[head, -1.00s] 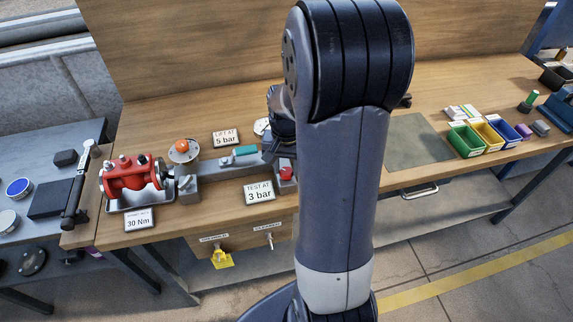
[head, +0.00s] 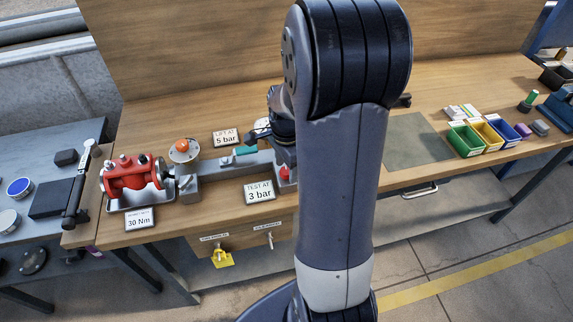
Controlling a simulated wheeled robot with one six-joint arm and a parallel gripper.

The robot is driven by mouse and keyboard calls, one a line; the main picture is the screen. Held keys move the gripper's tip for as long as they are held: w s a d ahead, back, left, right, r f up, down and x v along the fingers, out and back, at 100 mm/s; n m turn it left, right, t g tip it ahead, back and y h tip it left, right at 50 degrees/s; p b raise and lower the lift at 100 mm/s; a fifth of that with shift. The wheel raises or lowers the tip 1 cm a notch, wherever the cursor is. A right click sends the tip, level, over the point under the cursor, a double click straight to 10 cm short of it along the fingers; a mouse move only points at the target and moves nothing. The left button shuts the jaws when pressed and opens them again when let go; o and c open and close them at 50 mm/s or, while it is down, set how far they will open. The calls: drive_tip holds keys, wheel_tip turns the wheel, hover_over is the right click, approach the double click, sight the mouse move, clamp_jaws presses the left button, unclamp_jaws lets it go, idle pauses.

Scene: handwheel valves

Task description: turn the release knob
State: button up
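A red knob (head: 285,172) sits on a pale base at the right end of the grey bar fixture (head: 235,162), beside my arm. I cannot tell for sure that it is the release knob. My gripper (head: 286,158) is just above the red knob, pointing down. My arm partly hides it, and its fingers are too small and dark to tell open from shut. I cannot tell whether it touches the knob. An orange ball knob (head: 182,146) stands on a round grey disc farther left. A red valve body (head: 134,174) sits at the bench's left end.
Signs reading "LIFT AT 5 bar" (head: 225,137), "TEST AT 3 bar" (head: 259,191) and "30 Nm" (head: 138,219) stand around the fixture. A teal block (head: 245,150) lies on the bar. Coloured bins (head: 466,141) stand at right. A grey mat (head: 418,142) is bare.

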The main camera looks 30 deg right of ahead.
wheel_tip(320, 180, up, 6)
drive_tip(key=p, duration=0.5)
drive_tip(key=shift+r, duration=0.1)
idle(0.4)
wheel_tip(320, 180, up, 11)
drive_tip(key=shift+f+b, duration=0.15)
drive_tip(key=shift+b, duration=0.4)
drive_tip(key=shift+f, duration=0.1)
wheel_tip(320, 180, down, 14)
drive_tip(key=shift+r+b, duration=0.15)
drive_tip(key=shift+b, duration=0.65)
drive_tip(key=shift+f+b, duration=0.65)
drive_tip(key=shift+f, duration=0.25)
drive_tip(key=shift+r, duration=0.1)
